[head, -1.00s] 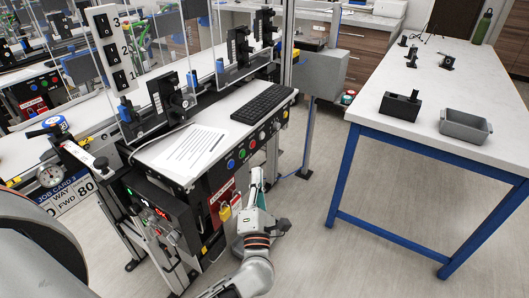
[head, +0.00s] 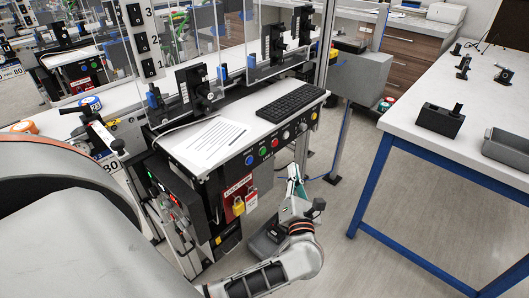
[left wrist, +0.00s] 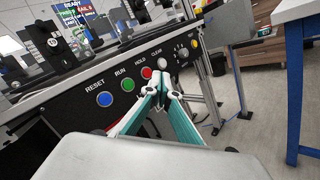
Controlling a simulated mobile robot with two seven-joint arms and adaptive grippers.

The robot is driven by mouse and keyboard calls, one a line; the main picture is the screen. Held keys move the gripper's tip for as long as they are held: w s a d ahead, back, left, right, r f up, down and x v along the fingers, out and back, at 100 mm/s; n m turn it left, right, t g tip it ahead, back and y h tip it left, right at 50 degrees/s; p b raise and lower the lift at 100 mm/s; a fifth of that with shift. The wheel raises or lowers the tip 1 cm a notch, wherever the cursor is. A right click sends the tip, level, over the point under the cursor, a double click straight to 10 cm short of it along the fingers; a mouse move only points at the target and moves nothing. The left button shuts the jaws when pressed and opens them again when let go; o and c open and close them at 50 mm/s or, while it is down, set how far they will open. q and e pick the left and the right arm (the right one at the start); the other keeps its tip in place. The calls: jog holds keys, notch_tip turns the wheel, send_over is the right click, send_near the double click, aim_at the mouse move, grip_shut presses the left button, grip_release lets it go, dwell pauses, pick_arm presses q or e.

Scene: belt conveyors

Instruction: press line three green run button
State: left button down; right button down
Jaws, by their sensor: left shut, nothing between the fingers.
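The front control panel carries a row of round buttons: a blue reset button (left wrist: 105,99), the green run button (left wrist: 128,85), a red hold button (left wrist: 147,73) and a white clear button (left wrist: 162,62). The green button also shows in the head view (head: 262,151). No line number is legible on this panel. My left gripper (left wrist: 163,88) is shut and empty, its fingertips below the red and white buttons, right of the green one. In the head view it (head: 294,174) stands in front of the panel's lower side, and contact is not visible. My right gripper is not in view.
A yellow padlock (head: 238,207) and a red tag hang below the panel. A keyboard (head: 293,101) and paper sheet (head: 212,139) lie on top. A similar panel (head: 82,84) stands far left. A blue-legged table (head: 469,141) is at right, with open floor between.

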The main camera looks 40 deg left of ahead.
aim_at(263, 151)
pick_arm(q)
jog(key=a, duration=0.8)
jog(key=shift+w+a+p, duration=0.35)
jog(key=shift+p, duration=0.05)
jog(key=shift+a, duration=0.1)
dwell(1.1)
jog(key=shift+a, duration=0.3)
